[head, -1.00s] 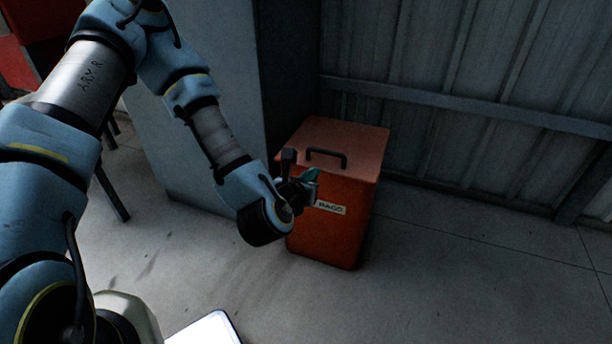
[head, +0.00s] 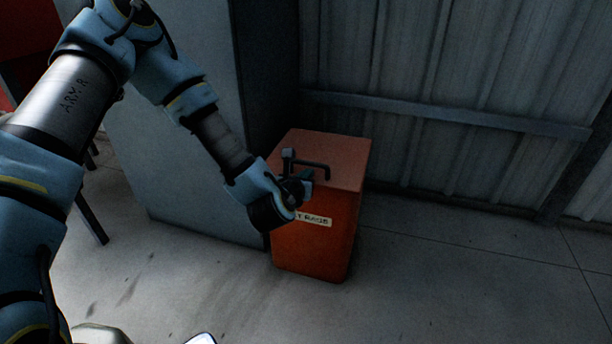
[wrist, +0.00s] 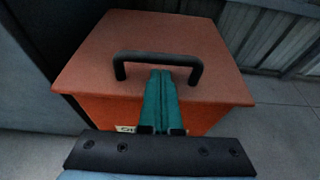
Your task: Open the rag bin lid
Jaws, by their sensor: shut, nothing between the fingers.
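The rag bin (head: 312,250) is an orange box with a white label on its front, standing on the floor. Its flat lid (head: 345,160) is down, and it fills much of the wrist view (wrist: 215,50). A black bar handle (head: 318,166) stands on the lid; it also shows in the wrist view (wrist: 158,56). My gripper (head: 308,176) is at the bin's front upper edge. In the wrist view its teal fingers (wrist: 160,78) are together and empty, with tips just at the near side of the handle bar. I cannot tell if they touch it.
A grey cabinet or pillar (head: 185,140) stands close on the bin's left. A corrugated metal wall (head: 450,70) with a horizontal rail (head: 450,115) is behind. The floor (head: 450,270) to the right and front is clear.

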